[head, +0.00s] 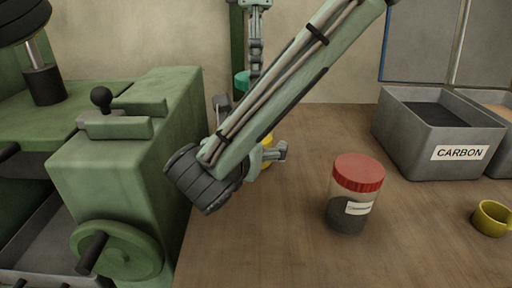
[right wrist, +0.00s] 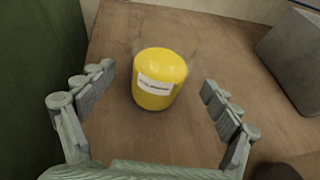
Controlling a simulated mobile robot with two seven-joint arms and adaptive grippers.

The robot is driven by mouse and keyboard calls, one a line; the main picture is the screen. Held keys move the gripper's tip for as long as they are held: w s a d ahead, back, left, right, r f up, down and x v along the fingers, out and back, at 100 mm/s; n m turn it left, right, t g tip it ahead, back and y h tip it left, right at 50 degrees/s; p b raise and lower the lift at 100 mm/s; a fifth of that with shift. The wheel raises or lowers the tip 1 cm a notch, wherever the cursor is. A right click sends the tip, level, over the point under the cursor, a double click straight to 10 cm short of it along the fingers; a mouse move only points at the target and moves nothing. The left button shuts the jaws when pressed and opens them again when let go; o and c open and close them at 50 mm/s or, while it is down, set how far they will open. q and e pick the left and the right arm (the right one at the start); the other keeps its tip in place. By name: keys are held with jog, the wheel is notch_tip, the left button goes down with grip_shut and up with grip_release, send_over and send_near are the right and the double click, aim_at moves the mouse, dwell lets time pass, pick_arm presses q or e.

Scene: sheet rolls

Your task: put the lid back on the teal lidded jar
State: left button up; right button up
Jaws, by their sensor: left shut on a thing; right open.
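A teal piece (head: 241,82) shows at the back, just below my left gripper (head: 255,68). The left gripper hangs down from the top edge and is shut on it. My right forearm hides much of the teal piece, so I cannot tell whether it is the lid, the jar or both. My right gripper (right wrist: 152,96) is open, its fingers spread to either side of a yellow labelled container (right wrist: 158,80) standing on the table. In the head view, my right arm covers most of that yellow container (head: 267,148).
A clear jar with a red lid (head: 357,185) stands right of centre. A grey bin marked CARBON (head: 420,145) and a yellow mug (head: 491,218) are farther right. A green machine (head: 125,160) bounds the left. The front table (head: 270,250) is clear.

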jog(key=x, duration=0.7)
jog(key=shift+w+f, duration=0.1)
jog(key=shift+w, duration=0.2)
jog(key=c, duration=1.9)
jog(key=shift+c, duration=0.3)
